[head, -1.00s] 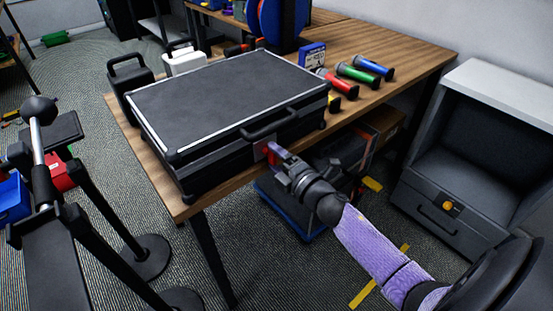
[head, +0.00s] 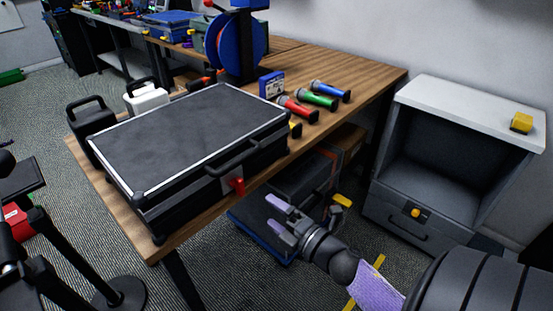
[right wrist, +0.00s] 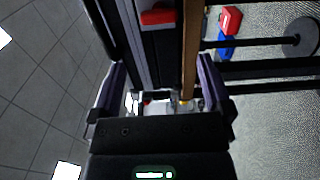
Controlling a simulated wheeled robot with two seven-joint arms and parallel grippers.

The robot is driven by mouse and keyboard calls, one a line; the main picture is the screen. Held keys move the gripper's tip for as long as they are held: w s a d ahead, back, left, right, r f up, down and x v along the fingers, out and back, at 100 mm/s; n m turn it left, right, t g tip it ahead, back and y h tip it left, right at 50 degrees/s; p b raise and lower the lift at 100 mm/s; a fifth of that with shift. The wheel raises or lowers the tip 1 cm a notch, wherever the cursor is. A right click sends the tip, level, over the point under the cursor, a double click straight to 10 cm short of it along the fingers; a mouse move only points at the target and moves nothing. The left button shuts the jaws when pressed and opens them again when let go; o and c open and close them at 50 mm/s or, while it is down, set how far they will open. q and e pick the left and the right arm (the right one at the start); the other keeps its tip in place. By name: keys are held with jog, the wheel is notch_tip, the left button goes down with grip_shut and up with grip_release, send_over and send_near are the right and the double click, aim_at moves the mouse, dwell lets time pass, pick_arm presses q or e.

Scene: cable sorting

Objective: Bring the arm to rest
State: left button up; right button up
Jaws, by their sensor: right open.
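My right gripper (head: 281,218) is open and empty in the head view, in the air in front of the table's near edge. It is below and to the right of the closed black case (head: 180,135), apart from it. A red latch (head: 236,186) shows on the case's front, under its handle (head: 233,157). In the right wrist view the open fingers (right wrist: 165,90) stand at either side, and the red latch (right wrist: 158,17) shows at the top. My left gripper is not in view.
The wooden table (head: 360,78) also carries a red flashlight (head: 298,108), a green one (head: 317,100), a blue one (head: 330,90) and a cable reel (head: 240,45). A grey cabinet (head: 455,110) stands at the right. Dark boxes (head: 300,180) sit under the table, behind the gripper.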

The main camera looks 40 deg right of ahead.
jog(key=s+a+f+m+g+h, duration=0.1)
jog(key=s+f+m+g, duration=0.3)
jog(key=f, duration=0.4)
jog(key=s+a+f+m+g+h+p, duration=0.1)
jog(key=s+f+m+g, duration=0.25)
jog(key=s+f, duration=0.4)
jog(key=s+a+f+m+g, duration=0.1)
jog(key=s+f+m+g, duration=0.25)
jog(key=f, duration=0.65)
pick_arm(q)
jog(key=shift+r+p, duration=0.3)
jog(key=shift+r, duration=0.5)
pick_arm(e)
jog(key=s+a+f+m+g, duration=0.2)
jog(key=s+f+g, duration=0.1)
jog(key=s, duration=0.8)
jog(key=s+a+f+m+g, duration=0.2)
jog(key=s+f+m+g, duration=0.1)
jog(key=s, duration=0.8)
jog(key=shift+s+a+f+g, duration=0.15)
jog(key=shift+s+f+g, duration=0.2)
jog(key=shift+g, duration=0.45)
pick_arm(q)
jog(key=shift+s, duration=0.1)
pick_arm(e)
jog(key=shift+w, duration=0.1)
